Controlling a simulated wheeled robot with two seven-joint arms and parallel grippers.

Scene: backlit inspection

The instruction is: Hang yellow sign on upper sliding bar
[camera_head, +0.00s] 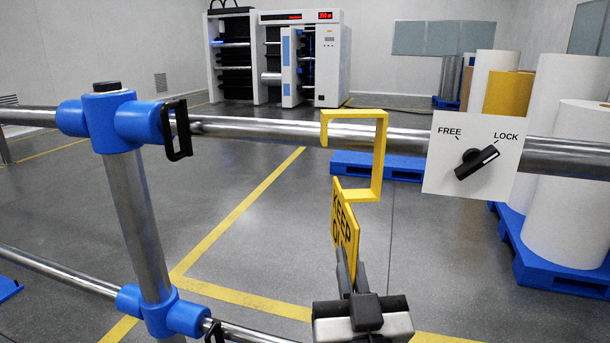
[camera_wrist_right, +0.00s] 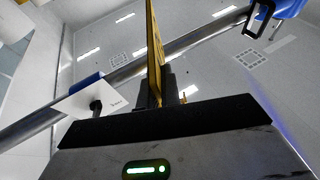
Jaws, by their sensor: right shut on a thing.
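The yellow sign (camera_head: 345,222) with black lettering is gripped at its lower part by my right gripper (camera_head: 349,272). Its yellow hook (camera_head: 380,150) rises above the panel. In the head view, both upright parts of the hook overlap the front of the upper sliding bar (camera_head: 265,129), so it appears on the near side, not around the bar. The exact gap is unclear. In the right wrist view, the sign (camera_wrist_right: 154,45) is seen nearly edge-on, crossing in front of the bar (camera_wrist_right: 200,37). My left gripper is out of view.
A white FREE/LOCK plate with a black knob (camera_head: 476,160) is at the bar's right, the knob toward LOCK. A blue-jointed post (camera_head: 140,205) and a black loop (camera_head: 178,130) are left. A lower bar (camera_head: 65,270) runs below. White rolls (camera_head: 568,190) stand behind right.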

